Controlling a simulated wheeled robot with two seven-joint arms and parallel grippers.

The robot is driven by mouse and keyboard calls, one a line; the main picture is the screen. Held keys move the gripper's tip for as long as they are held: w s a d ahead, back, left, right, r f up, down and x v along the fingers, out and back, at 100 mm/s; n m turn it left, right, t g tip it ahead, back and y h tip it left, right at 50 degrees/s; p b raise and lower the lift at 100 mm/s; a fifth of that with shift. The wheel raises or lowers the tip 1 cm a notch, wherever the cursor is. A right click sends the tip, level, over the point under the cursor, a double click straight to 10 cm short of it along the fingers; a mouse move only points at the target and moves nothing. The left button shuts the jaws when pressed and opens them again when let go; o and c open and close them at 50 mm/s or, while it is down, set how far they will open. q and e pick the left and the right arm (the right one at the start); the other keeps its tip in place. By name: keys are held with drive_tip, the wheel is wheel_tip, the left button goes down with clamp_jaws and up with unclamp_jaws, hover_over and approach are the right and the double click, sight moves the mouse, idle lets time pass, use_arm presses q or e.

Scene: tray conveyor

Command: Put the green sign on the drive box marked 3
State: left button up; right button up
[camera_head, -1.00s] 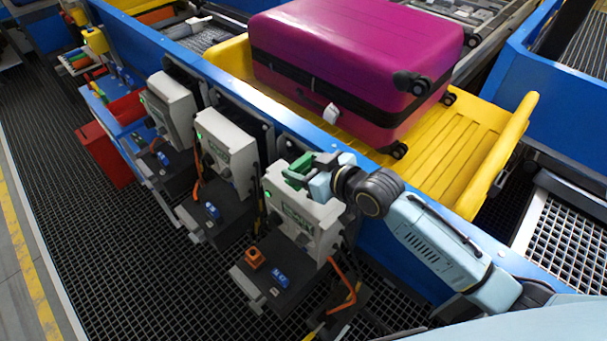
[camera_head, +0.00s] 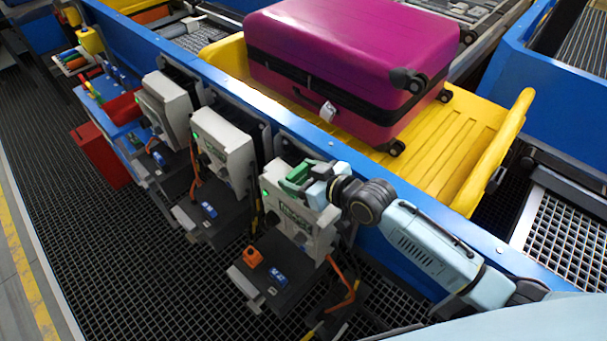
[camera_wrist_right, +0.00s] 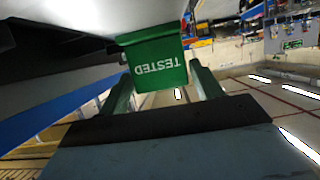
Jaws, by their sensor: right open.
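In the right wrist view the sign (camera_wrist_right: 157,62) reads "TESTED", upside down, and lies beyond and between the fingers. My right gripper (camera_head: 294,182) has green fingers and is over the top of that box. In the wrist view its fingers (camera_wrist_right: 163,88) are spread apart, with nothing clamped between them. I cannot read a number on the box. My left gripper is not in view.
Two similar drive boxes (camera_head: 223,148) (camera_head: 166,106) stand further left along the blue conveyor side (camera_head: 395,192). A purple suitcase (camera_head: 350,50) lies on a yellow tray (camera_head: 455,150) behind. A red bin (camera_head: 100,155) stands at far left. The dark grating floor is open in front.

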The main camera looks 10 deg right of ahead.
drive_tip(key=shift+r, duration=0.3)
drive_tip(key=shift+s+d, duration=0.2)
drive_tip(key=shift+s, duration=0.15)
drive_tip(key=v, duration=1.1)
drive_tip(key=shift+s, duration=0.15)
